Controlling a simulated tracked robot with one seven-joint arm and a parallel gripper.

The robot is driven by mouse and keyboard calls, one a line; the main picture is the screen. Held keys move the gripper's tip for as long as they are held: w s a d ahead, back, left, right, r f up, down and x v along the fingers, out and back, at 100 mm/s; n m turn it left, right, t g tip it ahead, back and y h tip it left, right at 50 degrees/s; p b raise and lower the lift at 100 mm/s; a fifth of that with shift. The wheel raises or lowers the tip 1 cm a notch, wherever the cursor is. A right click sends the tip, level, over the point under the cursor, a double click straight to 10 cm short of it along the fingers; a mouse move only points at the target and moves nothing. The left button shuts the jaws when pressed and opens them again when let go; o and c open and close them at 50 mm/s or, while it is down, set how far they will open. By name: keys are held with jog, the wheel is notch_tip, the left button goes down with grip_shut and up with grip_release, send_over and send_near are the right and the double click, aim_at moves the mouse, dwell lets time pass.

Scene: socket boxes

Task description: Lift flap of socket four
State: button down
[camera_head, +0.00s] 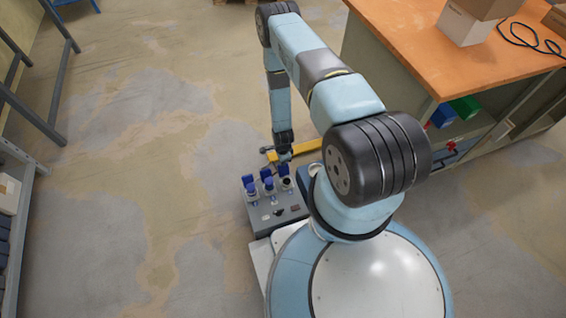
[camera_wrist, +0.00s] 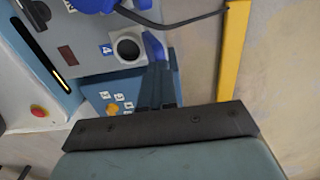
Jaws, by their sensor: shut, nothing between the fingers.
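Socket four (camera_wrist: 128,47), beside a small blue "4" label (camera_wrist: 106,49), shows its round dark opening inside a pale ring. Its blue flap (camera_wrist: 154,46) stands raised away from the opening, on the side by my fingers. My gripper (camera_wrist: 157,68) is shut and empty, with its fingertips close against or touching the flap; exact contact cannot be told. In the head view my gripper (camera_head: 284,156) points down at the far right corner of the grey socket box (camera_head: 274,211). Several other blue flaps or plugs (camera_head: 267,186) stand on the box.
A yellow bar (camera_head: 305,147) lies just beyond the box. An orange-topped workbench (camera_head: 420,55) stands at the right, and a grey shelf (camera_head: 20,158) at the left edge. A red button (camera_wrist: 38,111) shows in the wrist view. The floor left of the box is clear.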

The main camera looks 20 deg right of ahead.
notch_tip(320, 180, up, 14)
dwell(0.6)
jog(key=shift+w, duration=0.1)
